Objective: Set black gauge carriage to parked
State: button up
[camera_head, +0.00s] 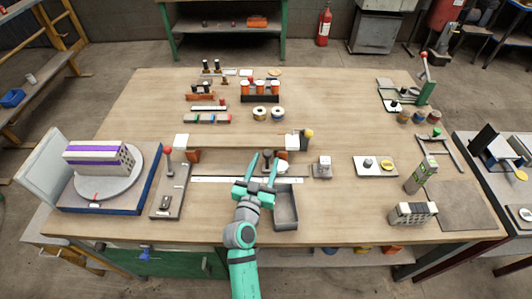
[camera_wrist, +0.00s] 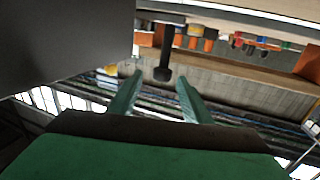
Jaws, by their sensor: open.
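The black gauge carriage seems to be the small dark block with a black knob (camera_head: 267,154) at the front of the long wooden beam (camera_head: 225,141). In the wrist view a black knob on a stem (camera_wrist: 163,70) hangs in the picture just beyond and between my fingertips. My gripper (camera_head: 265,160) is open and empty, its two teal fingers pointing at the carriage from the near side. The fingers (camera_wrist: 160,80) also show apart in the wrist view. I cannot tell whether they touch the knob. A pale scale strip (camera_head: 225,180) lies on the table below the beam.
A grey open tray (camera_head: 285,207) stands close right of my gripper. A plate with a red-knobbed lever (camera_head: 169,180) is to the left. A small grey block (camera_head: 322,168) stands farther right.

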aim_at(266, 157)
jog(key=shift+x, duration=2.35)
jog(key=shift+w+a, duration=0.1)
jog(key=shift+a, duration=0.05)
grip_shut()
